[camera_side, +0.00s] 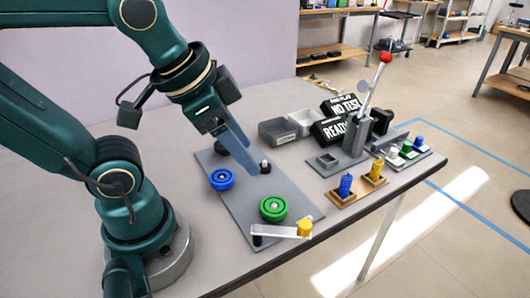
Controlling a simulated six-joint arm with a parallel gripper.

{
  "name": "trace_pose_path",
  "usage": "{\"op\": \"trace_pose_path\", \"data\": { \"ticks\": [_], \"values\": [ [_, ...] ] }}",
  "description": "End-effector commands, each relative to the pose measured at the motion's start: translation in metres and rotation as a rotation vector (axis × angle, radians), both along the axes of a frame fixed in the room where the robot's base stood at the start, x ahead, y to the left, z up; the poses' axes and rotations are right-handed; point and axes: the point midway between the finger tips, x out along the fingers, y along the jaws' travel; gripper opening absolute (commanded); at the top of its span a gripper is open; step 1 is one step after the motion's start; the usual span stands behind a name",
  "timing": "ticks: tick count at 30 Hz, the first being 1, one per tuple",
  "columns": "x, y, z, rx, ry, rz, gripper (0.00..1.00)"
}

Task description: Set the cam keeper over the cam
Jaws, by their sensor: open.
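A grey plate (240,205) lies on the table in front of my arm. On it sit a blue disc (221,179) and a larger green disc (273,207), each with a hub in the middle. A pale bar (280,232) with a yellow block (305,228) on its right end lies across the plate's near end, over a black post. A small black piece with a light top (265,167) stands on the plate. My gripper (253,168) is open and points down, its fingertips close beside this black piece; touching or apart is unclear. I cannot tell which part is the keeper or the cam.
Right of the plate stand a grey lever stand with a red ball (385,57), wooden blocks with blue (346,185) and yellow (376,170) pieces, and a rack of coloured knobs (407,148). Two bins (280,131) and black signs (338,118) stand behind. The table's near edge is close to the bar.

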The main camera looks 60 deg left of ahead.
Motion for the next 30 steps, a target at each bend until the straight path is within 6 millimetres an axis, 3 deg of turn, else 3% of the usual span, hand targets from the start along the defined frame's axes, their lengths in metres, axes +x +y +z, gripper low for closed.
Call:
{"op": "trace_pose_path", "data": {
  "ticks": [8, 16, 22, 30],
  "values": [
    [0.036, -0.021, 0.002, 0.12, 0.138, -0.355, 0.59],
    [0.069, -0.056, -0.03, 0.192, 0.312, -0.686, 0.59],
    [0.074, -0.075, -0.06, 0.201, 0.411, -0.777, 0.59],
    [0.068, -0.08, -0.085, 0.201, 0.455, -0.8, 0.59]
  ]
}}
